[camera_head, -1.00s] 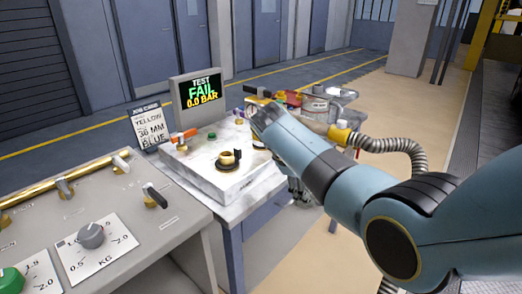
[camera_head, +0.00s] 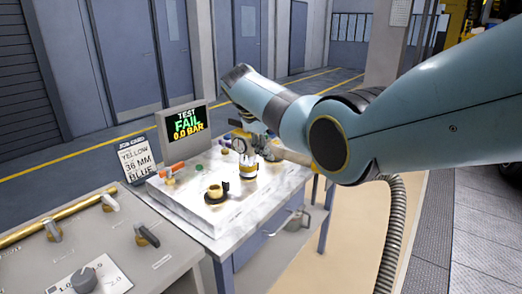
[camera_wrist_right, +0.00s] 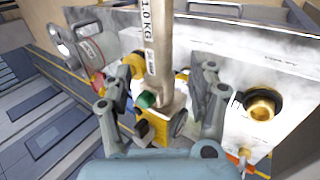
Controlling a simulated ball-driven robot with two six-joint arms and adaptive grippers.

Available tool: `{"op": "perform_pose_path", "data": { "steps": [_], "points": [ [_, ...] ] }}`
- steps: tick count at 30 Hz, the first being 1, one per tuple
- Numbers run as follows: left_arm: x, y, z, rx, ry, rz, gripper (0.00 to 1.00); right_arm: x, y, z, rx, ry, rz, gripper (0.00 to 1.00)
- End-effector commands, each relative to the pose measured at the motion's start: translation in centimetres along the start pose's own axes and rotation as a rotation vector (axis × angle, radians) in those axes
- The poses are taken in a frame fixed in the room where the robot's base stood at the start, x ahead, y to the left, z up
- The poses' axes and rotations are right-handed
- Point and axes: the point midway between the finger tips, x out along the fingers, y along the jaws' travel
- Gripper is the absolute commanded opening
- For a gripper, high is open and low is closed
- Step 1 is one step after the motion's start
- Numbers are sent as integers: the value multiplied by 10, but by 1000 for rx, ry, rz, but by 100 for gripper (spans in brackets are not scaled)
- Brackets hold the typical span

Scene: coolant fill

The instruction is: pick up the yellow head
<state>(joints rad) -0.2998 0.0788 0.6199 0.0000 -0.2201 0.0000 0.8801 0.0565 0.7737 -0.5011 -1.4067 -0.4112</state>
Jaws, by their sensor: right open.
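A yellow block-like part (camera_wrist_right: 155,129), which looks like the yellow head, shows between the fingers of my right gripper (camera_wrist_right: 163,82) in the right wrist view. The fingers are spread on either side with no clear contact. A grey bar marked 1.0 KG and a green knob (camera_wrist_right: 147,99) overlap this part. In the head view my right forearm reaches over the white test bench, and the right gripper is mostly hidden beyond it. I cannot pick out the yellow head clearly there. My left gripper is not in view.
The white test block (camera_head: 187,205) carries a brass port (camera_head: 215,191) and a small gauge fitting (camera_head: 246,168). A screen (camera_head: 188,122) reads FAIL, 0.0 BAR; a job card (camera_head: 137,159) reads yellow, 36 mm, blue. A grey console (camera_head: 60,258) stands front left. A ribbed hose (camera_head: 392,235) hangs right.

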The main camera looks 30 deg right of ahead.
Motion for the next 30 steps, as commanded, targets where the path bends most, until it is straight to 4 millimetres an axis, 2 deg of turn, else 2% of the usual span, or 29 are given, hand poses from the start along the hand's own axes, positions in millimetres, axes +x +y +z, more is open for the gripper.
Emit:
{"op": "perform_pose_path", "data": {
  "steps": [6,15,28,30],
  "points": [
    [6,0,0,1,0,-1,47,27,0,-1,0,0,-1,59],
    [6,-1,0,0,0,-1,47,31,1,-1,1,1,0,59],
    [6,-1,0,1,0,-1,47,30,1,-1,1,1,0,4],
    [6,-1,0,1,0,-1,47,30,1,-1,1,1,0,0]
  ]
}}
